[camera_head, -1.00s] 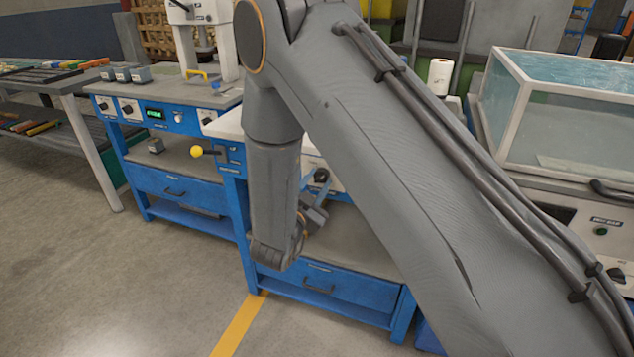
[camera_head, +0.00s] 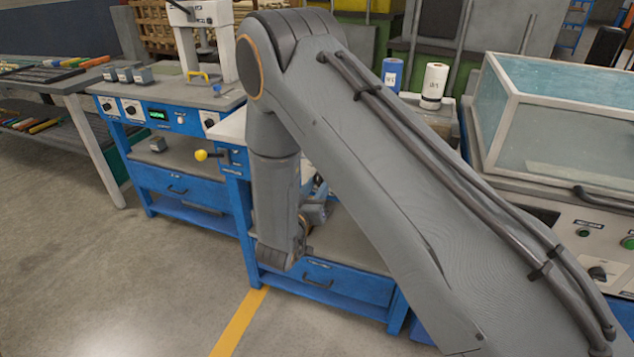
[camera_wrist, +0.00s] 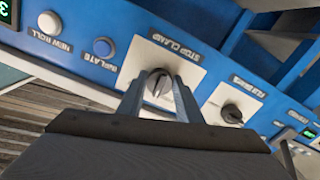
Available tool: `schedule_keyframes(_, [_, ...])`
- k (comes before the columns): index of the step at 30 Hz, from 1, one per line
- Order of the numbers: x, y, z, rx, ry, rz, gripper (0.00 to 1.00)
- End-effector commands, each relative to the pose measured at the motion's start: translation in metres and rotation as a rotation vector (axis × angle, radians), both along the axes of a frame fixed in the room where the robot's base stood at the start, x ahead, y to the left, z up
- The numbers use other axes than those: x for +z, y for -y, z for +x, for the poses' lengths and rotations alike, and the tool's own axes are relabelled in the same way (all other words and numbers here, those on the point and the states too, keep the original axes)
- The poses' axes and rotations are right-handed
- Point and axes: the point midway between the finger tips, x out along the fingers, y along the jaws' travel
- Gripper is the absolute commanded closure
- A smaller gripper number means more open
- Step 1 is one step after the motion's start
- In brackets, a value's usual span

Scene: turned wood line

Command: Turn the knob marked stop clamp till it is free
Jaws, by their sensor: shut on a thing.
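The stop clamp knob (camera_wrist: 158,88) is a dark round knob with a raised grip bar, on a white plate (camera_wrist: 187,70) set in the blue panel. The bar stands tilted, close to upright in the picture. In the head view my forearm hides the knob and most of my gripper; only part of my wrist (camera_head: 315,212) shows.
A second knob (camera_wrist: 232,113) on its own white plate sits to the right. A white button (camera_wrist: 49,22) and a blue button (camera_wrist: 103,46) sit to the left. In the head view, a yellow-tipped lever (camera_head: 201,155) sticks out from the bench, and a glass-topped cabinet (camera_head: 560,125) stands right.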

Motion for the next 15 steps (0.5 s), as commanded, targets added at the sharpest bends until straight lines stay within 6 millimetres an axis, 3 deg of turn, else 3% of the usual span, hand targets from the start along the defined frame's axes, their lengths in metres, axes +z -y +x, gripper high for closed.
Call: schedule_keyframes(15, [0.0035,0.0000,-0.0002,0.003,-0.154,-0.434,0.90])
